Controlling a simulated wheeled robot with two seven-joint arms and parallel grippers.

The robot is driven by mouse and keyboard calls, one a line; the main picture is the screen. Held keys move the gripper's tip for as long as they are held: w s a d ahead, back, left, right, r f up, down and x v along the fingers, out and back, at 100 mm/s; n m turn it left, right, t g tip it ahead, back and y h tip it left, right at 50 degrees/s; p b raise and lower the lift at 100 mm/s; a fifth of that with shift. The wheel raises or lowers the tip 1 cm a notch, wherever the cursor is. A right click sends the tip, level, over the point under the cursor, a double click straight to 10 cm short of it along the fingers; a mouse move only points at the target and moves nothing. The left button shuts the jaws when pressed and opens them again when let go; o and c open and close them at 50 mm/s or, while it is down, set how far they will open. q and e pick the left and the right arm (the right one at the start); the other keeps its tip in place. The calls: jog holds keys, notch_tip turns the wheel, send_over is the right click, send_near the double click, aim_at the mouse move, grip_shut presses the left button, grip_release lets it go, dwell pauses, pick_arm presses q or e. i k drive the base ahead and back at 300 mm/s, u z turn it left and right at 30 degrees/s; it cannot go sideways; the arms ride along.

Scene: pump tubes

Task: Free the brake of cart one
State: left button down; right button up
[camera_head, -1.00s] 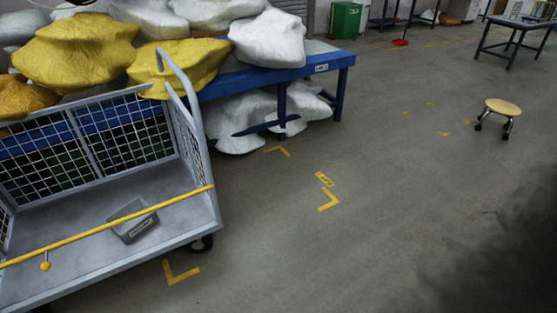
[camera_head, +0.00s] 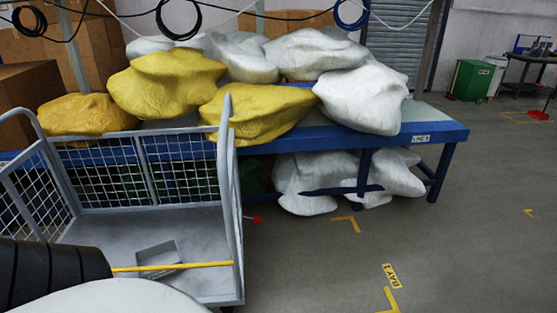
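A grey wheeled cart (camera_head: 228,170) with wire mesh sides stands at the left, beside a blue table. A yellow bar (camera_head: 190,265) runs across its open front; my arm hides the bar's left part. A small red piece (camera_head: 257,219) on a thin stem sticks out low past the cart's right side, near the floor. I cannot tell whether it is the brake. No number shows on the cart. A black ribbed part and a white rounded part of mine fill the lower left. Neither of my grippers is in view.
A grey box (camera_head: 158,257) sits on the cart floor. The blue table (camera_head: 445,134) behind holds large white and yellow lumpy sacks (camera_head: 262,112), with white ones below. Yellow floor marks, one reading BAY (camera_head: 391,276), lie right of the cart. The floor at right is clear.

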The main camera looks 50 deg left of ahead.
aim_at(258, 220)
jog(key=u, duration=0.05)
jog(key=i, duration=3.55)
jog(key=u, duration=3.15)
jog(key=i, duration=1.7)
